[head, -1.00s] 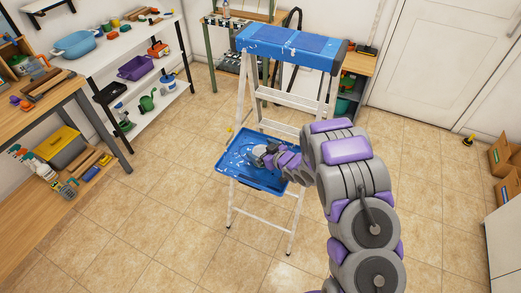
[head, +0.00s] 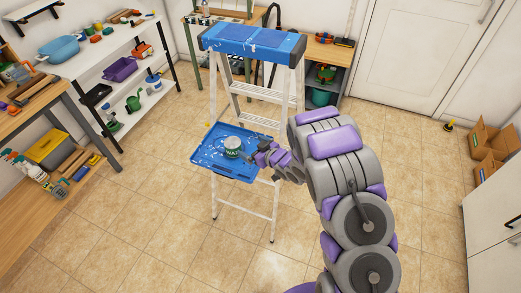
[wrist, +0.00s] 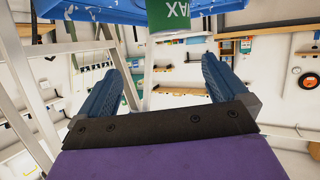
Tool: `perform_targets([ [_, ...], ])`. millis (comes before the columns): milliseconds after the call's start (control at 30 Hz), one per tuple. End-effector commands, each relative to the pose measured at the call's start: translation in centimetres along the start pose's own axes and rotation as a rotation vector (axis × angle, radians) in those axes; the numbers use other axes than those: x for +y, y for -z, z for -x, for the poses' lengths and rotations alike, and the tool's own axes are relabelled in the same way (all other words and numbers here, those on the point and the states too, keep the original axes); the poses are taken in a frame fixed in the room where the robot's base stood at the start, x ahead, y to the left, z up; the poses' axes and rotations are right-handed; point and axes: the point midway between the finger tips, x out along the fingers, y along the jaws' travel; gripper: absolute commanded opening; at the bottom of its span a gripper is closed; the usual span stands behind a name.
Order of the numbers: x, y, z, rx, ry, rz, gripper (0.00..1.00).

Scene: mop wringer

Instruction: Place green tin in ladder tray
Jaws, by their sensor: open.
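The green tin (head: 232,148), with a pale top and "WAX" lettering, stands upright on the blue ladder tray (head: 240,173). The tray is paint-splashed and fixed to the stepladder's side, below its top. My gripper (head: 250,154) is just right of the tin at tray height. In the wrist view my gripper (wrist: 160,48) has its two blue fingers spread wide. The tin (wrist: 172,24) shows there upside down, at the top edge and beyond the fingers, cut off by the frame. The tray (wrist: 230,6) runs along the top. Whether a finger touches the tin cannot be told.
The stepladder (head: 249,42) has a blue top and pale metal legs rising behind and beside the tray. A white shelf unit (head: 88,67) and a wooden bench (head: 30,118) stand at left. Open cardboard boxes (head: 490,142) lie at right. The tiled floor around the ladder is clear.

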Motion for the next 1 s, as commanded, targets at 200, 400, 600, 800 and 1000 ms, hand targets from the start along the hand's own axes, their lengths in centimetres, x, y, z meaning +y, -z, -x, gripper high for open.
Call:
perform_targets([
  [200, -0.9, 0.2, -0.5, -0.008, 0.001, 0.006, 1.0],
  [400, 1.8, 0.8, 1.4, -0.052, -0.052, 0.015, 1.0],
  [600, 8.0, 2.5, 7.5, -0.238, -0.236, 0.026, 1.0],
  [800, 11.0, 4.3, 14.8, -0.452, -0.422, -0.022, 1.0],
  [1000, 10.4, 5.7, 23.4, -0.649, -0.562, -0.134, 1.0],
])
